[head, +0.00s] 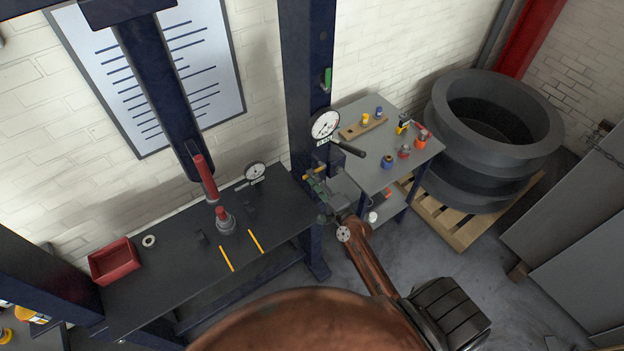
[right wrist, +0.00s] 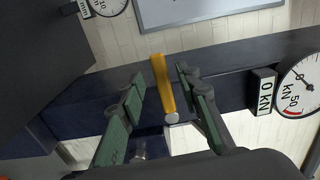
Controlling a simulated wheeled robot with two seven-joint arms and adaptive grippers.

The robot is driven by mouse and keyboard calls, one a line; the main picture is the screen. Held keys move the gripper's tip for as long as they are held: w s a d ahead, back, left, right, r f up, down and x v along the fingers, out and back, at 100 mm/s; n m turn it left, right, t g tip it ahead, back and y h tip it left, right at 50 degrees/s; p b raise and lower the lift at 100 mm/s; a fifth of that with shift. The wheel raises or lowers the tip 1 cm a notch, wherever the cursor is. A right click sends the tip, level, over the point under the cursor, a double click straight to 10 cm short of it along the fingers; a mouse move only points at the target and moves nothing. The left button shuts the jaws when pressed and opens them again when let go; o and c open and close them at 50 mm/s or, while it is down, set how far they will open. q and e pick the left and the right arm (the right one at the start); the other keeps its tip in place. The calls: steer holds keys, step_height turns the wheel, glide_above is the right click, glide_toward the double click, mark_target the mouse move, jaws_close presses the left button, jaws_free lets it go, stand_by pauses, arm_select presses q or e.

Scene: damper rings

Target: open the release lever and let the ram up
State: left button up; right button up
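The release lever is a yellow bar (right wrist: 163,85) on the dark blue press post (head: 306,80). In the right wrist view it stands between my right gripper's green-padded fingers (right wrist: 157,95), with a gap on each side. In the head view the lever (head: 314,172) is partly hidden by my right gripper (head: 314,186), which is open around it. The ram is a red cylinder (head: 205,178) under the blue beam. Its lower end is close above a grey part with a red top (head: 225,220) on the dark bench; I cannot tell whether they touch. My left gripper is out of view.
A round gauge (head: 325,123) is on the post; its label in the right wrist view reads 0 kN. A black handle (head: 347,148) sticks out below it. A red tray (head: 115,262) lies on the bench. A grey side table (head: 400,153) and large stacked rings (head: 490,140) stand right.

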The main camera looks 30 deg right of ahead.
steer(key=s, duration=0.6)
steer(key=shift+d, duration=0.25)
stand_by(0.6)
